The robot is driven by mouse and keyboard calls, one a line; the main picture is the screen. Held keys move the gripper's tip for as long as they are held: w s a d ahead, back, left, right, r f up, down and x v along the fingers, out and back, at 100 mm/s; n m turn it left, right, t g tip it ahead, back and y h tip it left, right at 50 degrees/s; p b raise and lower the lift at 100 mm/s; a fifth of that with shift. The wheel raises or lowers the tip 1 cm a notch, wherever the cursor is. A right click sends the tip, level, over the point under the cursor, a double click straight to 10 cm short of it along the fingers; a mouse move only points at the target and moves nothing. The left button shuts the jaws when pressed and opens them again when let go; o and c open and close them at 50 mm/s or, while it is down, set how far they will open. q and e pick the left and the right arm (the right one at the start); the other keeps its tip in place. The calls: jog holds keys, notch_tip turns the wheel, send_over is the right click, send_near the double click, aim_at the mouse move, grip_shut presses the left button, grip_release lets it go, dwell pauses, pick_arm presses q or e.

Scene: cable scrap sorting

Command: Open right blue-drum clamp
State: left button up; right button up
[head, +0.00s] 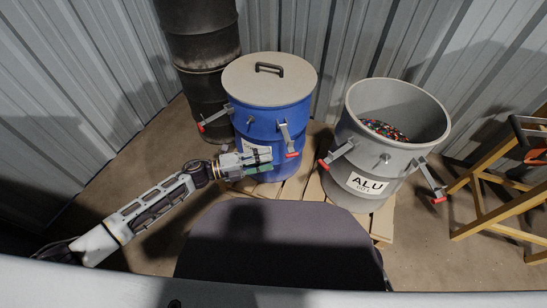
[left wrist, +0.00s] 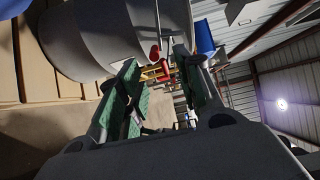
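The blue drum (head: 262,128) stands upright with its beige lid (head: 266,78) on. Its right clamp (head: 286,139) hangs down the front right side and ends in a red tip. Its left clamp (head: 214,118) sticks out to the left, also red-tipped. My left gripper (head: 268,160) is in front of the drum's lower wall, left of and slightly below the right clamp's red tip. In the left wrist view its green-padded fingers (left wrist: 158,64) are apart; a red tip (left wrist: 155,52) shows near the gap, but I cannot tell which clamp it belongs to. My right gripper is not in view.
An open grey ALU drum (head: 352,160) with scrap inside stands to the right, with its own red-tipped clamps. A dark drum stack (head: 205,85) is behind left. A wooden pallet (head: 300,188) lies underneath. A wooden frame (head: 490,190) stands far right.

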pick_arm(q)
jog(key=shift+s+a, duration=0.25)
jog(key=shift+a, duration=0.45)
jog(key=shift+d, duration=0.1)
